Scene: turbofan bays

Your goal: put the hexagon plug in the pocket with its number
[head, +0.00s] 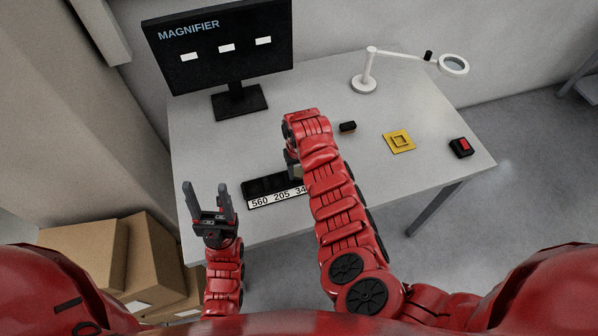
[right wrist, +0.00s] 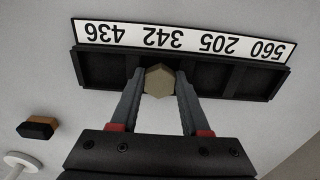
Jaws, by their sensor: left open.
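The hexagon plug (right wrist: 159,80), beige with a six-sided face, is between the fingertips of my right gripper (right wrist: 160,78), which is shut on it. Its number is not readable in these views. The black tray (right wrist: 243,81) has a row of pockets and a white label strip (right wrist: 185,40) reading 560, 205, 342, 436, upside down in the right wrist view. The plug appears in front of the 342 pocket; I cannot tell its height above it. In the head view my right arm hides the tray's right part (head: 262,187). My left gripper (head: 205,187) is open and empty, left of the tray.
A dark block (head: 347,127), a yellow square plate (head: 399,141) and a black box with a red top (head: 461,148) lie to the right. A magnifier lamp (head: 364,84) and a monitor (head: 225,45) stand behind. Cardboard boxes (head: 120,255) are on the floor at left.

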